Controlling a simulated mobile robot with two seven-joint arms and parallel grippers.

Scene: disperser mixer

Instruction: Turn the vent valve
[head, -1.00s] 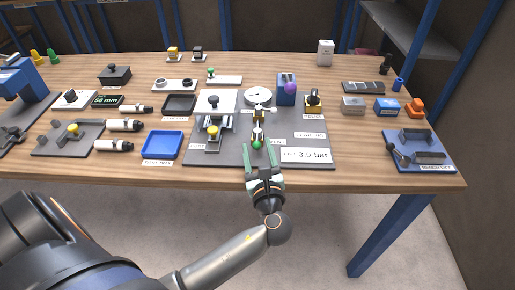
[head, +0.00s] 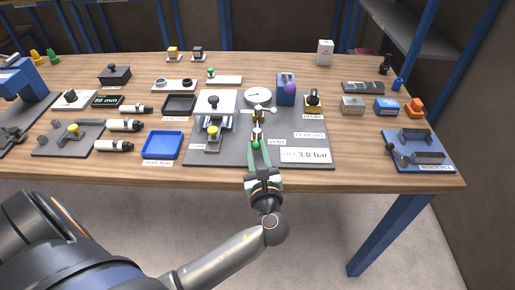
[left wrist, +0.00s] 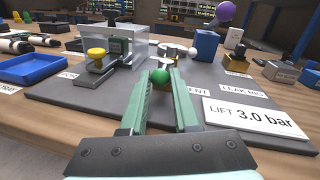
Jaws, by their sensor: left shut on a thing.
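The vent valve has a green ball knob (head: 256,145) at the front of the grey rig plate, beside the VENT label (head: 277,142). The knob also shows in the left wrist view (left wrist: 160,77). My left gripper (head: 257,147) reaches in from the table's front edge and is shut on the green knob. In the left wrist view its green fingers (left wrist: 161,80) sit one on each side of the knob. The fingers hide the lower part of the valve. My right gripper is not in view.
The grey plate (head: 320,158) bears a 3.0 bar sign (head: 306,155) right of the gripper. A clear-covered fixture with a yellow knob (head: 212,131) stands to the left. A gauge (head: 258,96) and a blue block (head: 287,92) stand behind. A blue tray (head: 162,145) lies further left.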

